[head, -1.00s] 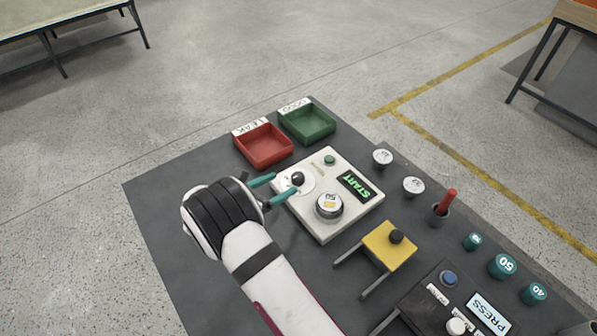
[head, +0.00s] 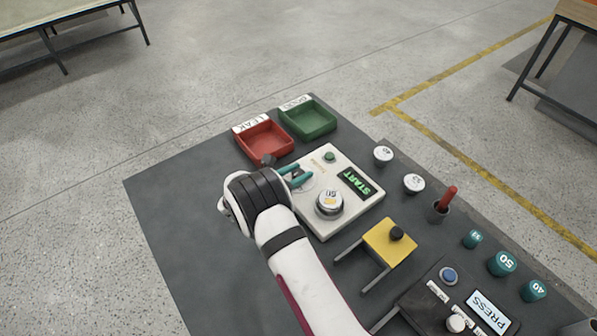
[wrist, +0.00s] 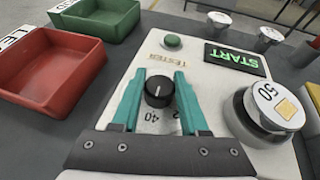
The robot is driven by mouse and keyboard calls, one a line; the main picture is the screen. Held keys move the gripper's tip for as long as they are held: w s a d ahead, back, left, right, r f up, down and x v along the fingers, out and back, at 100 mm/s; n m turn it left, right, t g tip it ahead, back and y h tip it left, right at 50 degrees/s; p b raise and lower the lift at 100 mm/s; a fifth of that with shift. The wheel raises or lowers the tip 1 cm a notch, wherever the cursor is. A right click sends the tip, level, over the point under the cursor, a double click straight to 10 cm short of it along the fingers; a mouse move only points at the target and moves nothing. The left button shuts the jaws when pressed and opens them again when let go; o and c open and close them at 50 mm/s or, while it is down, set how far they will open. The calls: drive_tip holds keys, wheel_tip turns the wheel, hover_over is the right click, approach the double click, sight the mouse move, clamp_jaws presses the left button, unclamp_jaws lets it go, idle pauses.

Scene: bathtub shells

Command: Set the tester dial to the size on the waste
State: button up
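The tester (head: 345,172) is a pale box with a black dial knob (wrist: 160,92) on a white number disc. In the wrist view, "40" shows below the knob, another number is partly hidden by the right finger, and the knob's white line points up. The waste (wrist: 274,106) is a round metal piece with a white top marked "50" and a yellowish square; it sits on the tester in the head view (head: 330,203). My gripper (wrist: 162,88) has its teal fingers on both sides of the knob, seemingly touching it. In the head view the gripper (head: 296,176) hides the knob.
The tester has a green button (head: 330,156) and a screen reading "START" (head: 356,183). A red tray (head: 264,143) and green tray (head: 308,119) stand behind. A yellow stand (head: 389,243), more wastes (head: 414,184), teal numbered pieces (head: 503,264) and a press (head: 440,300) are right.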

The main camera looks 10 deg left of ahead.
clamp_jaws()
drive_tip(key=shift+w+a+m+g+h, duration=0.1)
drive_tip(key=shift+m+g+h, duration=0.7)
drive_tip(key=shift+m+h, duration=0.25)
drive_tip(key=shift+m+g+h, duration=0.95)
drive_tip(key=shift+m+g, duration=0.15)
drive_tip(key=shift+m, duration=0.15)
drive_tip(key=o, duration=0.7)
unclamp_jaws()
drive_tip(key=shift+o, duration=0.2)
drive_tip(key=v, duration=1.5)
drive_tip(key=shift+s+a+r, duration=0.2)
drive_tip(key=shift+s+r, duration=0.05)
drive_tip(key=shift+s, duration=0.05)
